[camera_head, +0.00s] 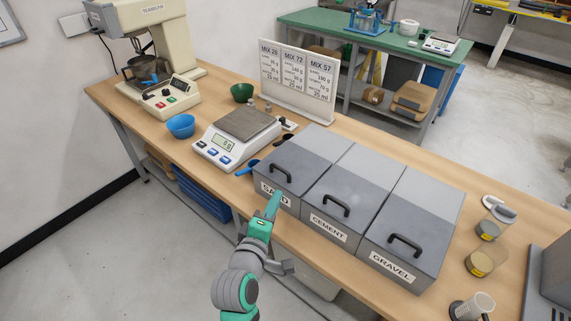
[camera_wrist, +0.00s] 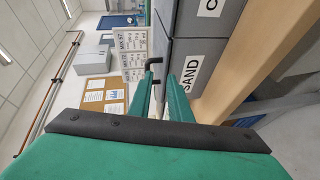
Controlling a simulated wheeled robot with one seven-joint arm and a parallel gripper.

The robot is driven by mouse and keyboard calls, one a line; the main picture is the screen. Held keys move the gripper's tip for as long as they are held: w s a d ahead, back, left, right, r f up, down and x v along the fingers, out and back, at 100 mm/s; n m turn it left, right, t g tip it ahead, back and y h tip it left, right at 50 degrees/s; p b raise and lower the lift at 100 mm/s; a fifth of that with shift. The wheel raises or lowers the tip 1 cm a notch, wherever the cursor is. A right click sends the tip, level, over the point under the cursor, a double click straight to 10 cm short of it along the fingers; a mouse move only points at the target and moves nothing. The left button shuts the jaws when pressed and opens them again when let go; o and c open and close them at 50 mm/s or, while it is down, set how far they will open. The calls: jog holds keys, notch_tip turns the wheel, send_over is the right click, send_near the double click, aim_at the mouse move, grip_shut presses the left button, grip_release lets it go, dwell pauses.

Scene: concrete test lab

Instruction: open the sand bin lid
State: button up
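The sand bin (camera_head: 263,189) is the leftmost of three grey bins in a row on the wooden bench. Its lid (camera_head: 306,146) is down and has a black bar handle (camera_head: 272,172) near the front. The handle also shows in the wrist view (camera_wrist: 152,70), just beyond the fingertips. My gripper (camera_head: 273,202) is in front of the bin's front face and partly covers the SAND label. In the wrist view its two green fingers (camera_wrist: 160,86) stand apart with nothing held between them. Whether a fingertip touches the bin cannot be told.
The cement bin (camera_head: 318,221) and gravel bin (camera_head: 386,260) stand close on the right, lids down. A scale (camera_head: 216,150) and a blue scoop (camera_head: 247,168) are to the left. A mix board (camera_head: 296,80) stands behind.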

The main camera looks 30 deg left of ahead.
aim_at(281, 168)
jog(key=shift+n, duration=0.3)
jog(key=w+a, duration=0.2)
jog(key=w, duration=0.1)
jog(key=w+a, duration=0.1)
jog(key=w, duration=0.3)
jog(key=w+a, duration=0.2)
jog(key=w, duration=0.2)
jog(key=shift+a+r, duration=0.3)
jog(key=shift+r, duration=0.05)
grip_shut()
